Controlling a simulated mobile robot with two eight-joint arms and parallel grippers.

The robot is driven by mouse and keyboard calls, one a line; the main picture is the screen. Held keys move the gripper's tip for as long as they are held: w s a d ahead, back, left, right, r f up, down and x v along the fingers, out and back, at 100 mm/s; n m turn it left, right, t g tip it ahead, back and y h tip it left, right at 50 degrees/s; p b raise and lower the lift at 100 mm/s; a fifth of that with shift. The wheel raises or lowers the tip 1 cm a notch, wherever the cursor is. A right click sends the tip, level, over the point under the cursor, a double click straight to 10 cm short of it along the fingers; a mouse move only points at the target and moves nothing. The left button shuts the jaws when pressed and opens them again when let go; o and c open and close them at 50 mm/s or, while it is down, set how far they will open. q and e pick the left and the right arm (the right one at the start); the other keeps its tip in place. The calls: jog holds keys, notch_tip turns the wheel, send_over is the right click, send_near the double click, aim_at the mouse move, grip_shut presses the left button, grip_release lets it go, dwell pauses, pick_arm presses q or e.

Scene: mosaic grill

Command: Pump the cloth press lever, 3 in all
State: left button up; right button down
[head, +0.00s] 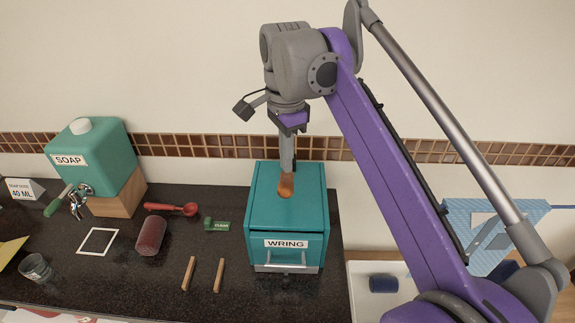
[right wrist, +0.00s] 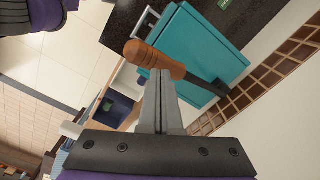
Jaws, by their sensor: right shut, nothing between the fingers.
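The cloth press is a teal box (head: 262,212) labelled WRING, standing on the dark counter; it also shows in the right wrist view (right wrist: 190,38). Its lever has an orange-brown wooden handle (head: 286,188) above the lid. In the right wrist view the handle (right wrist: 150,57) lies across the picture on a dark lever bar (right wrist: 205,86). My right gripper (head: 287,168) points down at the handle, shut and empty. Its fingertips (right wrist: 158,75) overlap the handle in the picture; I cannot tell whether they touch. My left gripper is out of view.
Left of the press lie a green eraser-like block (head: 217,224), a red scoop (head: 172,208), a dark red roll (head: 151,235) and two wooden sticks (head: 188,273). A teal soap dispenser (head: 104,160) stands far left. A white basin (head: 362,306) with a blue object (head: 383,283) is right.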

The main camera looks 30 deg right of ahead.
jog(key=shift+s, duration=0.15)
dwell(0.3)
jog(key=shift+r, duration=2.95)
